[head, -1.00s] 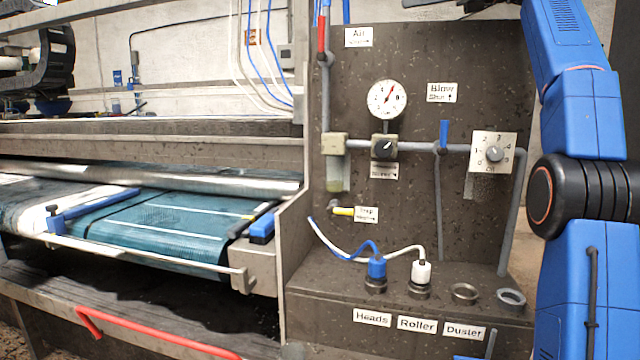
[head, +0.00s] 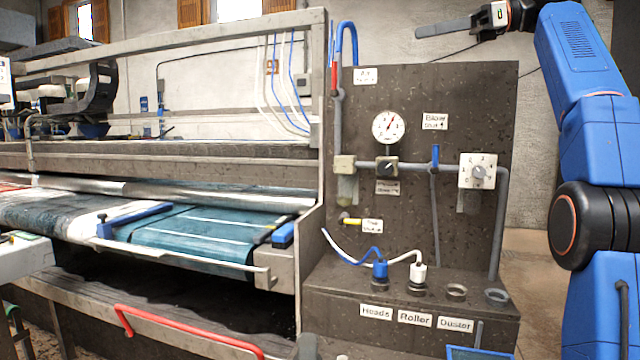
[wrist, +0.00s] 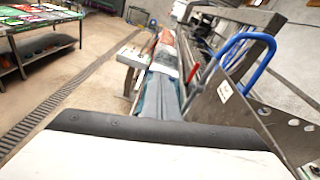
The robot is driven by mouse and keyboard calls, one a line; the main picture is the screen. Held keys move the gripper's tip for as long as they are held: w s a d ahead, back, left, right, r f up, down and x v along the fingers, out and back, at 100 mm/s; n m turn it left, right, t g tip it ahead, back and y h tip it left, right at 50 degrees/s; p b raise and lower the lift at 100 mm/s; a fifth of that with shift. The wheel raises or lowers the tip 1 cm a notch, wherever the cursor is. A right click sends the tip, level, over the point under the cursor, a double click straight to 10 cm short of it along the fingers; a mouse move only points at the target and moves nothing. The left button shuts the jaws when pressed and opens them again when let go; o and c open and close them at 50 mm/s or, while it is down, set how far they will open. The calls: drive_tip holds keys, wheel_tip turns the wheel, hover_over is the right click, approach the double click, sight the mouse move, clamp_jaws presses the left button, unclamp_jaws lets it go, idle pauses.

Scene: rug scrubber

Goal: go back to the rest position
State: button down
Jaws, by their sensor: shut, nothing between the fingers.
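My gripper (head: 432,29) shows at the top of the head view, with its dark fingers together and pointing left, holding nothing. It is raised above the top edge of the dark control panel (head: 462,95) and apart from it. My blue arm stands along the right side of the head view. In the wrist view, a broad white and dark grey shape fills the bottom, and the fingertips cannot be made out there.
The rug scrubber's frame (head: 230,40) and teal rug (head: 200,238) lie left of the panel. The panel carries a gauge (head: 388,127), a dial (head: 478,171) and sockets. A blue hose (wrist: 250,45) loops in the wrist view. Open floor (wrist: 75,85) lies left there.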

drive_tip(key=s+a+f+n+t+h, duration=0.1)
drive_tip(key=s+a+f+n+h, duration=0.25)
drive_tip(key=f, duration=1.05)
drive_tip(key=s+f+n+t+h, duration=0.2)
drive_tip(key=s+f+h, duration=0.35)
drive_tip(key=f, duration=0.85)
drive_tip(key=s+d+f+n+g+h, duration=0.1)
drive_tip(key=s+f+n, duration=0.3)
drive_tip(key=s+f, duration=0.5)
drive_tip(key=s+d+f+n+h, duration=0.3)
drive_tip(key=s+f, duration=0.6)
drive_tip(key=f, duration=1)
drive_tip(key=s+d+f+n+g+h, duration=0.1)
drive_tip(key=s+f+n, duration=0.5)
drive_tip(key=f, duration=0.8)
drive_tip(key=s+d+h, duration=0.1)
drive_tip(key=s+d, duration=0.1)
drive_tip(key=s, duration=0.1)
drive_tip(key=shift+s+d+g+h, duration=0.2)
drive_tip(key=shift+d+g+h, duration=0.1)
drive_tip(key=shift+f+n, duration=0.1)
drive_tip(key=shift+n, duration=0.15)
